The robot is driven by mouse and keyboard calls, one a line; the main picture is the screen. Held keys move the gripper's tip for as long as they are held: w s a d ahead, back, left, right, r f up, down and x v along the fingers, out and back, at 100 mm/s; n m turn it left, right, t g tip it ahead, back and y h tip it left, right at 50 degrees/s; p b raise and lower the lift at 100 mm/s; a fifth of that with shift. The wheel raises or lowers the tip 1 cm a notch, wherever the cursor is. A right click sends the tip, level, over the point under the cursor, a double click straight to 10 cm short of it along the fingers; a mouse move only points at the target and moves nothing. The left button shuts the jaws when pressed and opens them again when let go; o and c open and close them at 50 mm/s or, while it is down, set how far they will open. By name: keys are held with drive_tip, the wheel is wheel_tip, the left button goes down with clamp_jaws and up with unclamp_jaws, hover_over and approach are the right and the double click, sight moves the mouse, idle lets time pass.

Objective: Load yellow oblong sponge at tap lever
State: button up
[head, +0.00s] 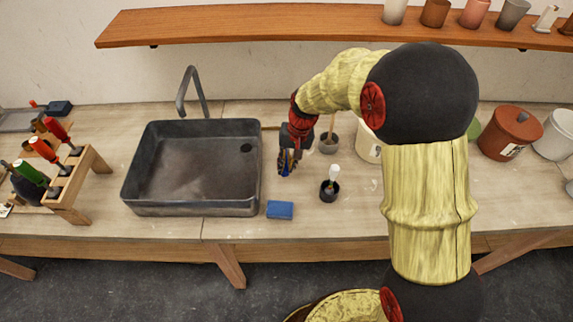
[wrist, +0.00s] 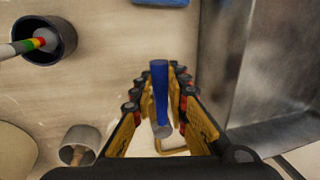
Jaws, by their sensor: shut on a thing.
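My gripper (head: 289,162) is above the counter just right of the sink. I see no clearly yellow oblong sponge. A blue sponge (head: 280,210) lies on the counter by the sink's front right corner.
The grey sink (head: 192,165) is empty. A dark cup (head: 329,192) with a brush and a grey cup (head: 329,144) with a stick stand right of my gripper. A wooden rack (head: 80,180) holds screwdrivers at left. A shelf (head: 250,22) runs above.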

clamp_jaws()
idle(0.4)
drive_tip(key=shift+w+d+n, duration=0.15)
drive_tip(key=shift+d+n, duration=0.9)
drive_tip(key=shift+n, duration=0.25)
drive_tip(key=o, duration=0.6)
unclamp_jaws()
drive_tip(key=shift+o, duration=0.2)
drive_tip(key=shift+r, duration=0.1)
wheel_tip(320, 180, up, 12)
drive_tip(key=d, duration=0.2)
drive_tip(key=shift+w+d+f, duration=0.15)
drive_tip(key=shift+w+f, duration=0.05)
drive_tip(key=shift+w, duration=0.05)
